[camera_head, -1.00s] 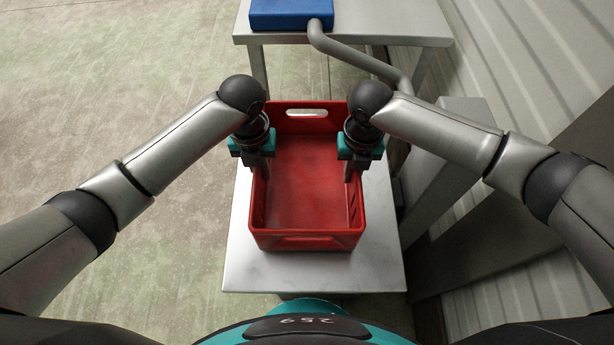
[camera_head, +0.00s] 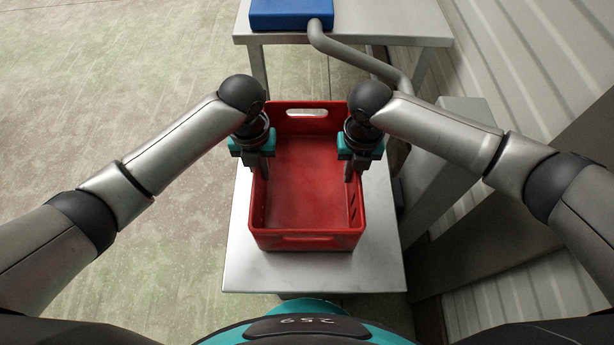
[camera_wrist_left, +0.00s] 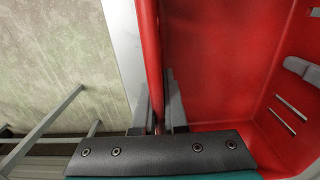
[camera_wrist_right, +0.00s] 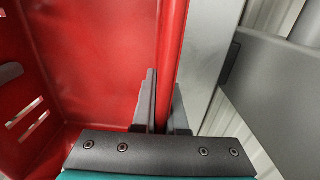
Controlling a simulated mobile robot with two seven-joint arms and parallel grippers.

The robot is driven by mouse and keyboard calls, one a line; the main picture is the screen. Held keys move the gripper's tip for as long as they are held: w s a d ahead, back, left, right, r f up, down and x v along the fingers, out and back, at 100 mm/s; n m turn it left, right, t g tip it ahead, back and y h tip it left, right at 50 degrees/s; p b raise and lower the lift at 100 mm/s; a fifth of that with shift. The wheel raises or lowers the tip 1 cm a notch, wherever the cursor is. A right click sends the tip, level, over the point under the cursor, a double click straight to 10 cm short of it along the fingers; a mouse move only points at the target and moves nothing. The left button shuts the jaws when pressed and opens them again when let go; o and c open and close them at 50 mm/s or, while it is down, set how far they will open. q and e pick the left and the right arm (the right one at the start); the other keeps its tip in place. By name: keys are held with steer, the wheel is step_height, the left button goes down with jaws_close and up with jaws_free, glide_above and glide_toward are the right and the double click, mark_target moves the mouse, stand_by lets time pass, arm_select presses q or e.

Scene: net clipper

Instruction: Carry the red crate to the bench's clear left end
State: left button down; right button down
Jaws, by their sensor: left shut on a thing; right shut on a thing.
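The red crate (camera_head: 305,185) is open-topped and empty. It sits over the pale metal bench top (camera_head: 310,275) in the head view; I cannot tell whether it touches the surface. My left gripper (camera_head: 261,172) is shut on the crate's left wall, one finger on each side of it, as the left wrist view (camera_wrist_left: 160,115) shows. My right gripper (camera_head: 351,172) is shut on the right wall in the same way, seen in the right wrist view (camera_wrist_right: 165,115). The fingers hide small parts of both walls.
A second metal table (camera_head: 400,30) stands beyond, with a blue box (camera_head: 290,13) on it. A grey pipe (camera_head: 355,62) bends down from there. Grey posts and a corrugated wall (camera_head: 500,45) close off the right. The floor (camera_head: 120,90) at the left is open.

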arm_select(q)
steer(key=shift+r, duration=0.2)
arm_select(e)
steer(key=shift+r, duration=0.2)
